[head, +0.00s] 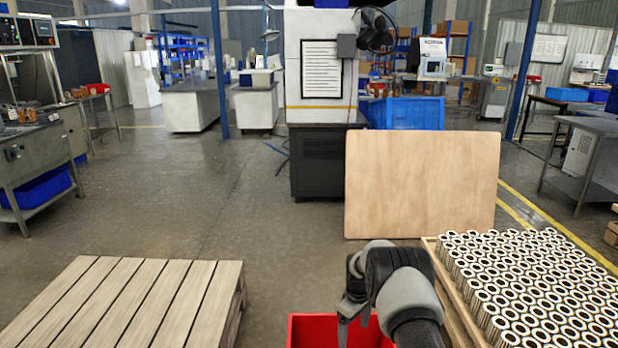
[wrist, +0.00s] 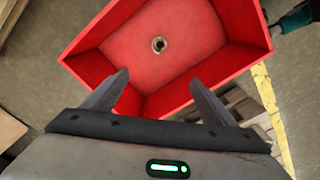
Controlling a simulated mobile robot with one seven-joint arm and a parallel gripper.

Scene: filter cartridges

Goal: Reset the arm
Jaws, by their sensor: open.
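My gripper (wrist: 155,92) is open and empty in the wrist view, its two fingers apart above the near wall of a red bin (wrist: 195,62). One filter cartridge (wrist: 159,44) lies on the bin floor, seen end-on as a small ring, apart from the fingers. In the head view my arm reaches over the red bin (head: 300,330) at the bottom centre; the fingertips are hard to make out there and the bin's inside is mostly hidden.
A wooden crate (head: 452,292) full of upright filter cartridges (head: 540,285) stands right of my arm. An empty slatted pallet (head: 120,300) lies at left. A plywood board (head: 422,185) stands behind. The floor between pallet and board is clear.

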